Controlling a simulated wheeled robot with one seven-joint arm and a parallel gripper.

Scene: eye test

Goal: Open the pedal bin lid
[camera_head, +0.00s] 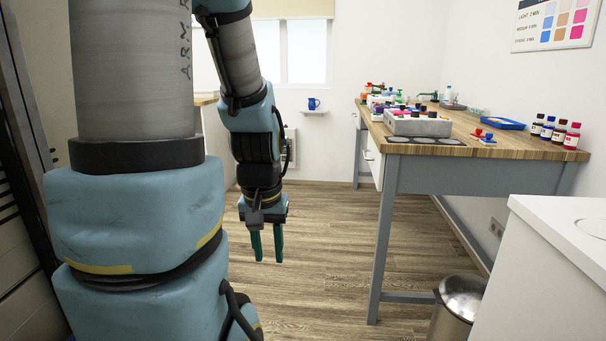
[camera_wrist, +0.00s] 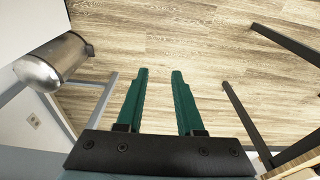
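The pedal bin (camera_head: 456,310) is a metal bin with a shiny rounded lid (camera_head: 462,290). It stands on the floor at the lower right of the head view, between the table leg and a white cabinet, and its lower part is cut off by the frame. The lid looks shut. The bin also shows at the upper left of the wrist view (camera_wrist: 58,60). My gripper (camera_head: 266,258) hangs with its green fingers pointing down over open floor, well left of the bin. In the wrist view its fingers (camera_wrist: 160,72) are apart with nothing between them.
A wooden-topped table (camera_head: 470,146) with grey legs holds bottles, a blue tray (camera_head: 502,123) and a grey box (camera_head: 418,123). Its front leg (camera_head: 380,245) stands between my gripper and the bin. A white cabinet (camera_head: 545,270) is right of the bin. The middle floor is clear.

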